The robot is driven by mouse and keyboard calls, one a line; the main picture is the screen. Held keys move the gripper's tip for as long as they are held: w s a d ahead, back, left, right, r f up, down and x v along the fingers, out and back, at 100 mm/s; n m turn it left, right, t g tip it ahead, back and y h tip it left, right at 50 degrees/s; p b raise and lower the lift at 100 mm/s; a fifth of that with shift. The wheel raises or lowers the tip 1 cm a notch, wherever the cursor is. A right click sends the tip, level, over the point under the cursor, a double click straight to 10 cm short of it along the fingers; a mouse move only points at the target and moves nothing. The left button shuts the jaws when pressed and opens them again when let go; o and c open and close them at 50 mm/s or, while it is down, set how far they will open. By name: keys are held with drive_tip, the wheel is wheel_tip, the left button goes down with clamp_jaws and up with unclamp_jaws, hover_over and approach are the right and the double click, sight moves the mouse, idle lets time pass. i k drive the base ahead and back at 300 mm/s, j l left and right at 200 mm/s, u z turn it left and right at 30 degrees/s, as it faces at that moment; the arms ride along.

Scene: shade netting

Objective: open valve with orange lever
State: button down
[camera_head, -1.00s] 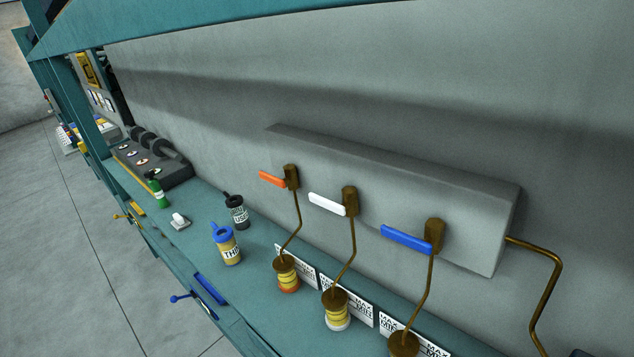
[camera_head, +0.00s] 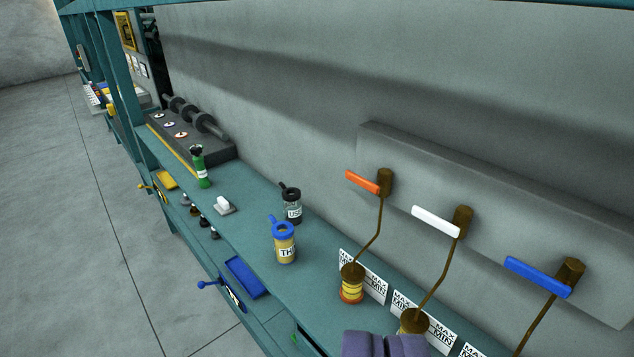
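The orange lever (camera_head: 363,182) sticks out to the left from a brown valve body (camera_head: 385,182) on a grey wall block, right of the middle in the head view. A bent brown pipe runs down from this valve to a yellow-banded cup (camera_head: 352,285) on the shelf. A purple-grey part (camera_head: 385,346), which seems to be the tip of my gripper, shows at the bottom edge, below and apart from the orange lever. Most of it is cut off, and whether its fingers are open cannot be told.
A white lever (camera_head: 435,221) and a blue lever (camera_head: 538,277) stand on the same block to the right. MAX/MIN cards stand behind the cups.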

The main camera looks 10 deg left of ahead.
sight(362, 181)
drive_tip(key=i+j+u, duration=0.15)
drive_tip(key=i, duration=0.35)
drive_tip(key=i+j+u, duration=0.15)
drive_tip(key=i, duration=0.3)
